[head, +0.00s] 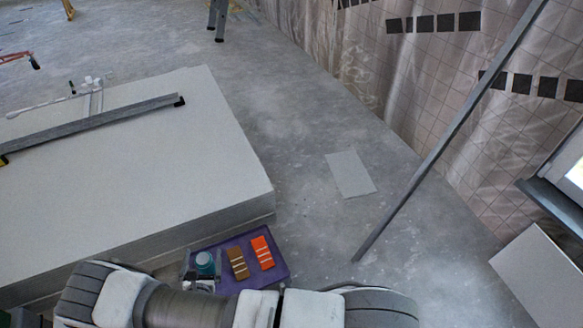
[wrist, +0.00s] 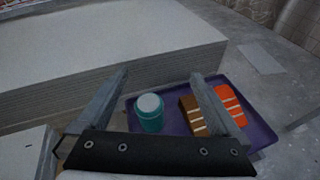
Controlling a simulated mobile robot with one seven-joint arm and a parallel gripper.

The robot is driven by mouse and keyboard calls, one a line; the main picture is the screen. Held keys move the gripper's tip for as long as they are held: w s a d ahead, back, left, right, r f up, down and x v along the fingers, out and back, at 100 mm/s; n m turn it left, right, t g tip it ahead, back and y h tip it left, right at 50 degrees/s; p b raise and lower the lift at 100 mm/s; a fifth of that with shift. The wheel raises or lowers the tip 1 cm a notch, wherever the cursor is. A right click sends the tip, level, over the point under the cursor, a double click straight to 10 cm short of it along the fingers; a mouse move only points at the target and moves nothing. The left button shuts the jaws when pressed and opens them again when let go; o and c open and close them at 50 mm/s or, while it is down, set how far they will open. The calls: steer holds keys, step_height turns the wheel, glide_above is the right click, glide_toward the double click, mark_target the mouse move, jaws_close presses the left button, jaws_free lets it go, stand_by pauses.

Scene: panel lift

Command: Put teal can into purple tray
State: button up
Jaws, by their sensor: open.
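The teal can (head: 205,262) with a pale lid stands upright at the left end of the purple tray (head: 281,271). In the wrist view the can (wrist: 151,116) appears inside the left part of the tray (wrist: 259,131). My gripper (wrist: 159,75) is open, with its two fingers spread on either side of the can in that view. The left finger is left of the can and the right finger passes in front of a brown box. I see no finger clearly touching the can. In the head view my arm hides the tray's near side.
A brown striped box (head: 237,263) and an orange striped box (head: 262,252) lie in the tray, right of the can. A stack of pale panels (head: 140,160) rises beside the tray. A metal pole (head: 440,145) leans at the right. Grey floor between is mostly clear.

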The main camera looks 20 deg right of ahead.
steer(key=w+d+r+m+g+h, duration=0.25)
steer(key=d+r+m, duration=0.2)
steer(key=r, duration=0.35)
steer(key=w+d+r+m+g+h, duration=0.1)
steer(key=w+d+r+m+h, duration=0.25)
steer(key=r, duration=0.55)
steer(key=s+d+r+m+g+h, duration=0.1)
steer(key=s+d+r+m+g, duration=0.1)
steer(key=d+r+m+g, duration=0.25)
steer(key=s+d+r+m+g, duration=0.1)
steer(key=s+d+r+m, duration=0.1)
steer(key=d+r+m, duration=0.45)
steer(key=s+d+r+m+g+y, duration=0.2)
steer(key=s+r+m, duration=0.15)
steer(key=r, duration=0.25)
steer(key=s+d+r+m+g+y, duration=0.1)
steer(key=s+d+r+m, duration=0.1)
steer(key=s+r, duration=0.3)
steer(key=s+a+r+m+t+y, duration=0.1)
steer(key=s+r+m+t+y, duration=0.2)
steer(key=s+r+m+y, duration=0.4)
steer(key=shift+s+a+r+t, duration=0.3)
steer(key=shift+s+r, duration=1.45)
steer(key=shift+s, duration=1)
step_height(320, 180, up, 21)
steer(key=p, duration=2.1)
steer(key=shift+r, duration=0.15)
